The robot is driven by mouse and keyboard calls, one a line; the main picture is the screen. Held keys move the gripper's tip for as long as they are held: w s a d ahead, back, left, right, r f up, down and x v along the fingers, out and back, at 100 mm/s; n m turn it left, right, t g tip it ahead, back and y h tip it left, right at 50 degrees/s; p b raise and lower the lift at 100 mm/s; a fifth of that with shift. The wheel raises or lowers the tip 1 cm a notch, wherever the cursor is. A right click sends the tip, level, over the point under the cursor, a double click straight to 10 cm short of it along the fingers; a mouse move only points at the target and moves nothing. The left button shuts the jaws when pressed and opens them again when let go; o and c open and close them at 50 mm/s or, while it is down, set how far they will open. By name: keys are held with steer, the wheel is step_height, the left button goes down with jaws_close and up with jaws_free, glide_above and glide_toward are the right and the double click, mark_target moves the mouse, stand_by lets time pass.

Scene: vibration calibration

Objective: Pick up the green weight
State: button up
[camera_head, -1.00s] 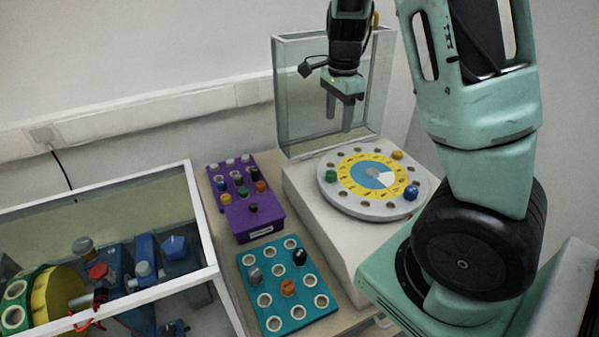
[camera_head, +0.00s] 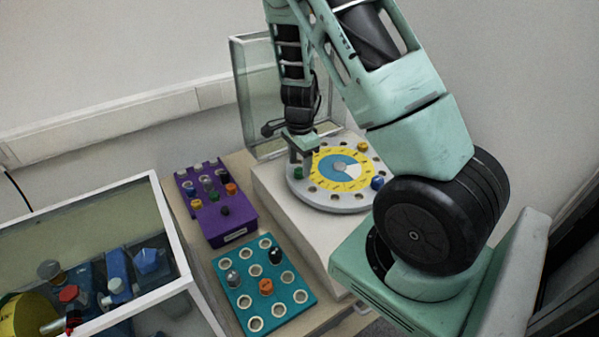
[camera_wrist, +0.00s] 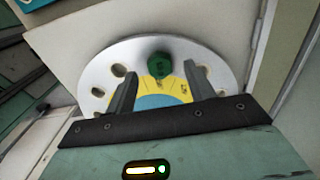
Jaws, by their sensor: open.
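The green weight (camera_head: 298,173) sits at the left edge of the round grey disc (camera_head: 342,200) with the yellow and blue dial. In the wrist view the green weight (camera_wrist: 159,66) shows dark green, near the disc's rim, in line with the gap between my fingers. My gripper (camera_head: 301,158) is open and empty, just above the green weight. In the wrist view both fingers of my gripper (camera_wrist: 160,72) flank the weight in the picture; I see no contact. A smaller green knob (camera_head: 214,197) stands in the purple block (camera_head: 228,222).
The disc also carries a yellow weight (camera_head: 362,147) and a blue weight (camera_head: 377,183). A glass panel (camera_head: 248,95) stands behind it. A teal holed rack (camera_head: 237,303) is in front, and a white-framed glass case (camera_head: 175,235) is at left.

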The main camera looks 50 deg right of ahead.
steer(key=shift+f, duration=1.1)
steer(key=c, duration=1)
steer(key=shift+c, duration=0.2)
